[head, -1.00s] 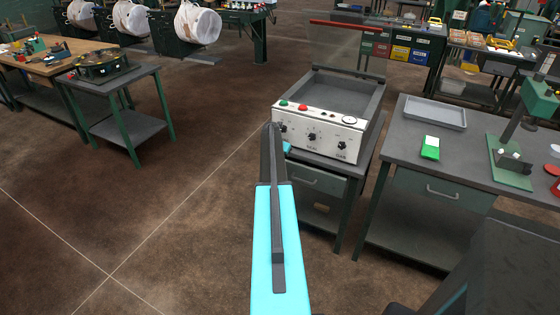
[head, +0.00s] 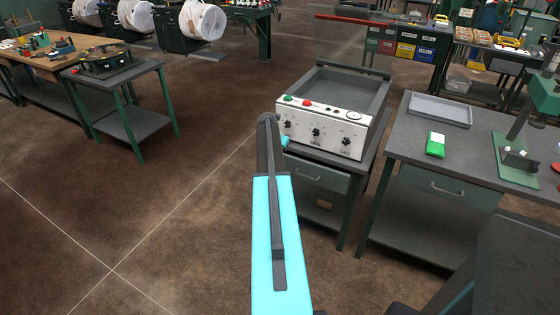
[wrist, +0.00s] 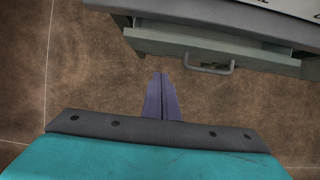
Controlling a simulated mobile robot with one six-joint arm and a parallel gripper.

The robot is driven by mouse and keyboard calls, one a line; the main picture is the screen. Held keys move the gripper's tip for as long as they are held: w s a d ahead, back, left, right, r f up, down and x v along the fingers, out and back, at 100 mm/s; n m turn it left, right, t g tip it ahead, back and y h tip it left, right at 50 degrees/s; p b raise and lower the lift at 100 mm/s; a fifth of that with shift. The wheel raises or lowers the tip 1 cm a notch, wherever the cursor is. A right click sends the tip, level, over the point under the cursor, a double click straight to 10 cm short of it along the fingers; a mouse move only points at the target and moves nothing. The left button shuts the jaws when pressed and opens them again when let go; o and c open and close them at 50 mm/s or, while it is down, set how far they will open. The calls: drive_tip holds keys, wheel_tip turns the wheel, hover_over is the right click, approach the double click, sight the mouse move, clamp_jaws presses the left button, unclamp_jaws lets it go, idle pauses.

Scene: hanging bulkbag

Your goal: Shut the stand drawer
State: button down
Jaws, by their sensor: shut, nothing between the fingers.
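The stand (head: 343,206) carries a white control box. Its grey-green drawer (head: 321,176) has a bar handle and sits under the stand top, its left part hidden by my arm. In the wrist view the drawer (wrist: 165,47) juts out past the stand's edge, so it is partly open, with its handle (wrist: 210,70) facing my side. My gripper (wrist: 161,76) is shut and empty, its fingers pointing toward the drawer front, left of the handle and apart from it in the picture. In the head view my arm hides the fingers.
The control box (head: 320,133) has knobs and buttons. Close on the right is a workbench (head: 400,150) with its own drawer (head: 445,187), a grey tray (head: 441,109) and a green-and-white item (head: 435,145). A small table (head: 120,75) stands at left. The floor between is clear.

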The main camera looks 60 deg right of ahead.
drive_tip(key=b+v, duration=0.1)
drive_tip(key=v, duration=0.4)
